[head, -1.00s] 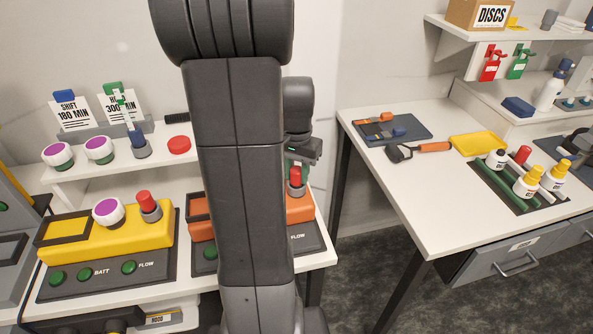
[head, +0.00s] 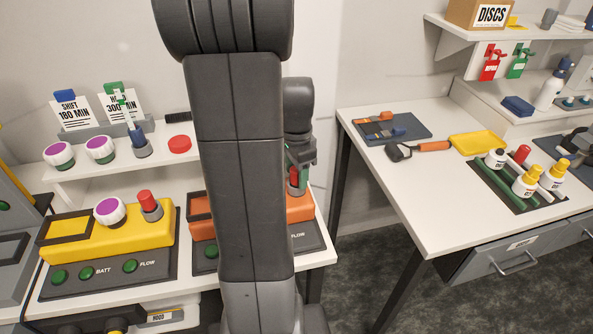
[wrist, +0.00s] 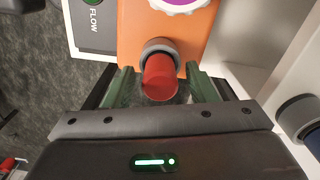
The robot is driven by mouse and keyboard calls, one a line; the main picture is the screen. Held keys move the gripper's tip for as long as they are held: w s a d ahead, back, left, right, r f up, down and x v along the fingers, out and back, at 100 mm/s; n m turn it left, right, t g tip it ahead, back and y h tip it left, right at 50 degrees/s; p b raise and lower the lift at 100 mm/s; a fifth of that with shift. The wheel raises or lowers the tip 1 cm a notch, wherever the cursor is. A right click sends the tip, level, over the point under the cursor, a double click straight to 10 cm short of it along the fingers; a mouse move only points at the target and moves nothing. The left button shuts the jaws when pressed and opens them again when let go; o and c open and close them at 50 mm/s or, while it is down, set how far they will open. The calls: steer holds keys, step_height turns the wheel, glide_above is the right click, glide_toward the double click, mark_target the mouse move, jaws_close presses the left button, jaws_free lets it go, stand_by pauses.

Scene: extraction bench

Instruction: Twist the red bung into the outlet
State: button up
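The red bung (wrist: 160,78) stands in the grey outlet collar (wrist: 159,47) on the orange unit (wrist: 196,35) in the wrist view; I cannot tell how deep it sits. My gripper (wrist: 160,90) is open, with one green finger on each side of the bung. A small gap shows on each side between finger and bung. In the head view my gripper (head: 300,157) is low over the orange unit (head: 300,208). The bung (head: 293,178) shows partly there, with my arm covering much of the unit.
Left of my arm is a yellow unit (head: 130,235) with its own red bung (head: 147,200) and a purple-topped knob (head: 110,211). The shelf behind holds purple-topped caps (head: 100,149) and a red disc (head: 180,144).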

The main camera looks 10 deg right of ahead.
steer(key=shift+r, duration=0.15)
step_height(320, 180, up, 14)
steer(key=shift+f, duration=0.2)
stand_by(0.4)
steer(key=shift+f, duration=0.15)
step_height(320, 180, down, 13)
steer(key=shift+f, duration=0.35)
steer(key=shift+r+n, duration=0.1)
steer(key=shift+n, duration=1.7)
